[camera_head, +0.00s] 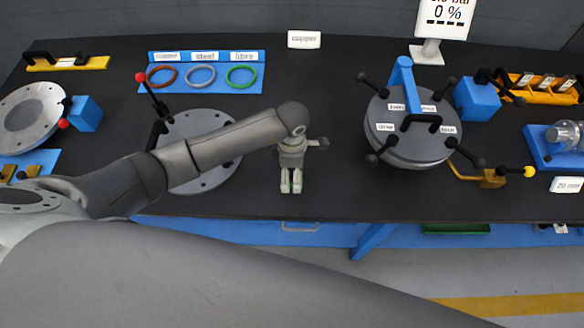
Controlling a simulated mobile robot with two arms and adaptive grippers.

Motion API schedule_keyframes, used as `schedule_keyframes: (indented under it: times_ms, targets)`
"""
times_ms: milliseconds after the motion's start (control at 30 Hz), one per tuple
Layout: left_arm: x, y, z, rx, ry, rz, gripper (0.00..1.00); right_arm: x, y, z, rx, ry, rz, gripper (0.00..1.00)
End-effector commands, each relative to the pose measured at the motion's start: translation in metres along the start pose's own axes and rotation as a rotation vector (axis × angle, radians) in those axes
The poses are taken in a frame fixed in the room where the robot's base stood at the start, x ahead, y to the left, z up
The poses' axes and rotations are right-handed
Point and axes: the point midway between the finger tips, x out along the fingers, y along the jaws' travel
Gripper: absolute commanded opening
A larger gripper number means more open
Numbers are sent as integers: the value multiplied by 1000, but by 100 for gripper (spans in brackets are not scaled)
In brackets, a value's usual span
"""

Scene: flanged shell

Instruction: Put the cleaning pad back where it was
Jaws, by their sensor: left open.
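My left gripper (291,184) hangs over the dark bench, near its front edge, with its fingers pointing toward that edge. It is open, and I see nothing between its fingers. A flat yellow piece (67,63) with a black handle and a white label lies at the back left of the bench, far from the gripper. It may be the cleaning pad or its holder; I cannot tell which. No other thing is clearly the pad. My left arm covers part of a grey flanged disc (208,125) left of the gripper. My right gripper is out of view.
A blue rack (256,84) holds red, grey and green rings. A round grey vessel (415,148) with several black-knobbed levers stands to the right. Another flange (32,118) is at left, an orange rack (545,97) at right.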

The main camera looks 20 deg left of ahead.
Motion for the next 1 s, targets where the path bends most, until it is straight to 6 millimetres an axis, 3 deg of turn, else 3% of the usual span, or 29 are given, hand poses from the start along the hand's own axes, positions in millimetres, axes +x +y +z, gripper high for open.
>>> schedule_keyframes:
  times_ms: [500, 700, 1000]
  targets:
    - [-99, 2, 0, 1, -3, 7, 97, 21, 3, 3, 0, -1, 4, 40]
    - [-115, 1, 0, 1, -1, 4, 97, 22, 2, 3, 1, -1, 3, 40]
    - [-116, 1, 0, 0, -1, 3, 97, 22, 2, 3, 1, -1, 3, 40]
